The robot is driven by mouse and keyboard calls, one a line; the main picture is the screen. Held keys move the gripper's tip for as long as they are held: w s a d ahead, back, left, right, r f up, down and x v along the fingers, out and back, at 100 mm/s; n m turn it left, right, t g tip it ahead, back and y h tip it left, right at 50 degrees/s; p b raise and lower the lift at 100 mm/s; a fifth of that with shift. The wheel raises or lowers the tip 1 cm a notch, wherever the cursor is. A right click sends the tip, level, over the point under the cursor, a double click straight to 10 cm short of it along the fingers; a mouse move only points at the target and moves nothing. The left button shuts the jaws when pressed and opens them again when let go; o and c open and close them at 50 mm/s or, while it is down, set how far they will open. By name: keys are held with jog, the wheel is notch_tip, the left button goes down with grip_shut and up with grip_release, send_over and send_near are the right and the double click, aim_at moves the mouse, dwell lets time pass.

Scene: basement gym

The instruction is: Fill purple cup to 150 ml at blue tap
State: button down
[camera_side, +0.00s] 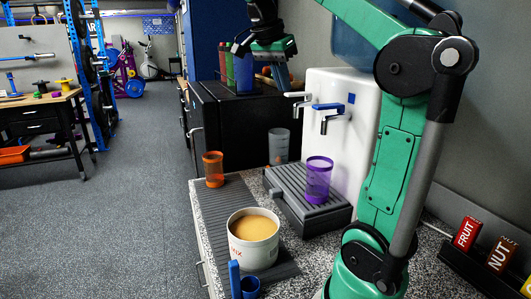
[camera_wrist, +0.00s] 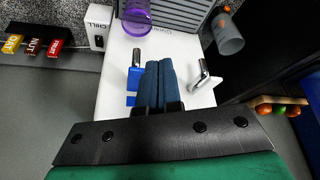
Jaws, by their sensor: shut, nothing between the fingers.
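The translucent purple cup (camera_side: 318,180) stands upright on the grey drip tray (camera_side: 288,192), below the blue-levered tap (camera_side: 328,107) on the white dispenser (camera_side: 364,120). I cannot make out any water level in it. The cup's rim side shows at the top edge of the wrist view (camera_wrist: 136,18). My gripper (camera_wrist: 159,64) is shut and empty, its two blue fingers pressed together over the dispenser. In the wrist view, the blue tap lever (camera_wrist: 134,78) lies just left of the fingertips, apart from them.
A second, chrome tap (camera_side: 297,96) is left of the blue one. A grey translucent cup (camera_side: 279,147) stands behind the tray and an orange cup (camera_side: 213,169) at left. A white tub (camera_side: 253,238) and a blue scoop (camera_side: 248,286) are in front. Bottles (camera_side: 243,72) stand behind.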

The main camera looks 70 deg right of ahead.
aim_at(319, 105)
jog(key=shift+s+d+f+m+g, duration=0.25)
jog(key=shift+s+d+m+g, duration=0.15)
jog(key=shift+s+d+m, duration=0.5)
jog(key=shift+s+d+f+m+g, duration=0.2)
jog(key=shift+s+d+m+g, duration=0.2)
jog(key=shift+s+d+m, duration=0.5)
jog(key=shift+s+d+f+m+g, duration=0.25)
jog(key=shift+s+d+m+g, duration=0.35)
jog(key=shift+s, duration=0.55)
jog(key=shift+a+f, duration=0.15)
jog(key=shift+f, duration=1.2)
jog(key=shift+r, duration=2.1)
